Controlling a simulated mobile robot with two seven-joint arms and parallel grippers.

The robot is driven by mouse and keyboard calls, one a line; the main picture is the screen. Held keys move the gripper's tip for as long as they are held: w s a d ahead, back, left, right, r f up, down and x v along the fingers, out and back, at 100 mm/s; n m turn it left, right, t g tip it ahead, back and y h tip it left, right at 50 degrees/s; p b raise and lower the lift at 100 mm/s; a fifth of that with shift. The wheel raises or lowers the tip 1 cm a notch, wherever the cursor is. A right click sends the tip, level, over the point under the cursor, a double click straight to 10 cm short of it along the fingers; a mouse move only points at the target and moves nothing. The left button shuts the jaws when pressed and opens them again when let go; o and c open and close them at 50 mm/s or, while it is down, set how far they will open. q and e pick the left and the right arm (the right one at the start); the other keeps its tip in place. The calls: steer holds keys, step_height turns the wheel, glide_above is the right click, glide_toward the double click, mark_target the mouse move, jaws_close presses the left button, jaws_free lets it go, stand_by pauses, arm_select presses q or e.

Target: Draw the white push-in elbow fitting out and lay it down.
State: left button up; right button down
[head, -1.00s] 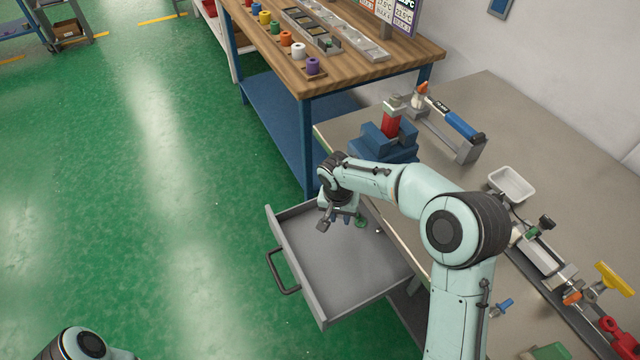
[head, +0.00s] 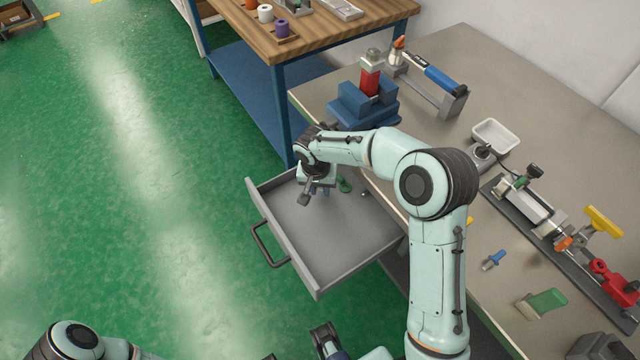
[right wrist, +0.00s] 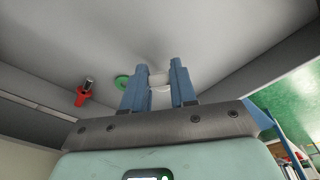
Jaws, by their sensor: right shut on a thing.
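A grey drawer (head: 335,230) stands open below the steel workbench. My right gripper (head: 320,190) reaches down into its back part. In the right wrist view its two blue fingers (right wrist: 158,85) are shut on a white piece, the white push-in elbow fitting (right wrist: 158,80). Only a little of the fitting shows between the fingers, and I cannot tell if it is clear of the drawer floor. It is hidden in the head view. My left gripper (head: 327,340) shows in part at the bottom edge of the head view; its jaws are unclear.
A green part (head: 345,185) lies beside the right gripper in the drawer; a red fitting (right wrist: 83,93) also lies there. The drawer's front is bare. The bench holds a blue vise (head: 362,105), a white tray (head: 495,135) and a blue fitting (head: 494,260).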

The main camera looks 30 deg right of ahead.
steer(key=shift+f, duration=0.5)
steer(key=c, duration=0.8)
jaws_free()
steer(key=r, duration=0.4)
steer(key=a+r, duration=0.1)
steer(key=r, duration=0.4)
steer(key=r+p, duration=0.1)
steer(key=r, duration=0.3)
steer(key=shift+s+a+r, duration=0.15)
steer(key=shift+s+a, duration=0.2)
steer(key=shift+s, duration=0.05)
